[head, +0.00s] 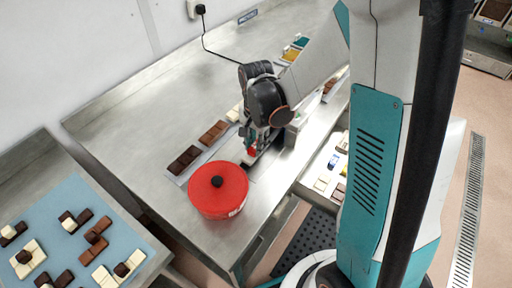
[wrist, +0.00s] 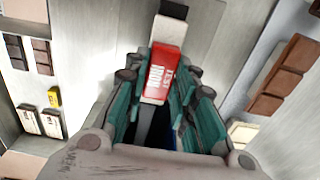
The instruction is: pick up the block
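A small block with a red face lettered "TEST IRON", a pale end and a black end (wrist: 163,72) shows in the wrist view. It lies between the teal fingers of my gripper (wrist: 160,65). The fingers stand apart on either side of it; I cannot tell whether they touch it. In the head view my gripper (head: 252,149) points down close above the steel bench, and a bit of the block's red (head: 251,152) shows at the fingertips. The rest of the block is mostly hidden there.
A red lidded pot (head: 218,191) stands on the bench just in front of my gripper. Chocolate bars on strips (head: 185,160) lie to its left. A tray of small pieces (head: 326,170) is at the right. A blue mat (head: 75,225) holds several chocolates. The bench's far left is clear.

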